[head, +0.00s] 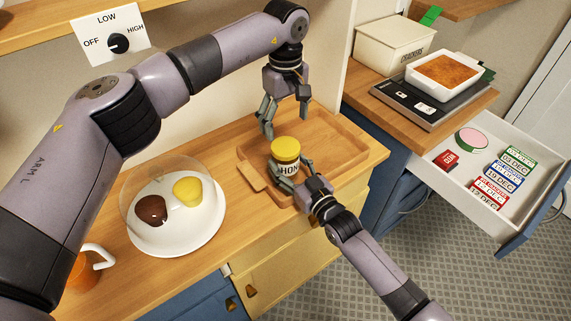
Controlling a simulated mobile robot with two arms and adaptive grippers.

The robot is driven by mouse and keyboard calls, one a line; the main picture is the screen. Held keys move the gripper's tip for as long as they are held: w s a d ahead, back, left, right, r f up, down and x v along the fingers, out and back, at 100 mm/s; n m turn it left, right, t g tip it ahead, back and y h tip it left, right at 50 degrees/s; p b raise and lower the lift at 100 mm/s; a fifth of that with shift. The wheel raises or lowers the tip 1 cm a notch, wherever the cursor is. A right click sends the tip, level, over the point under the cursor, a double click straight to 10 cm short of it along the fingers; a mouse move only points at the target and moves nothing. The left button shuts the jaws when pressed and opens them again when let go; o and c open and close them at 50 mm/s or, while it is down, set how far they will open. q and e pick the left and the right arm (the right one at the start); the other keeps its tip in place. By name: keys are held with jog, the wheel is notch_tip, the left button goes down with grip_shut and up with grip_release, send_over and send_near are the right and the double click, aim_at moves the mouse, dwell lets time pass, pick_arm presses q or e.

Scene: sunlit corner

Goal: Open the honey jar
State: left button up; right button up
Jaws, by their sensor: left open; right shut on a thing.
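The honey jar (288,168) stands upright at the wooden tray on the counter, with a white label reading "HON". Its yellow lid (286,149) is on top. My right gripper (284,177) comes from the lower right and is shut on the jar's body, with its fingers around the label. My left gripper (286,122) is open above the jar, pointing down, its fingers apart and empty. One left finger hangs a little to the left of and above the lid. The fingers appear apart from the lid.
The wooden tray (345,133) lies around the jar. A white plate (205,238) with a clear dome over two muffin-like items and an orange mug (84,272) stand left. An open drawer (460,187) juts out at right. A scale (407,99) bears a baking dish (443,75) beside a crackers box (393,45).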

aim_at(286, 146)
jog(key=c, duration=0.8)
grip_shut()
pick_arm(q)
jog(key=m, duration=0.4)
jog(key=shift+f, duration=0.25)
jog(key=shift+m, duration=0.3)
notch_tip(286, 146, down, 8)
jog(key=shift+r, duration=0.2)
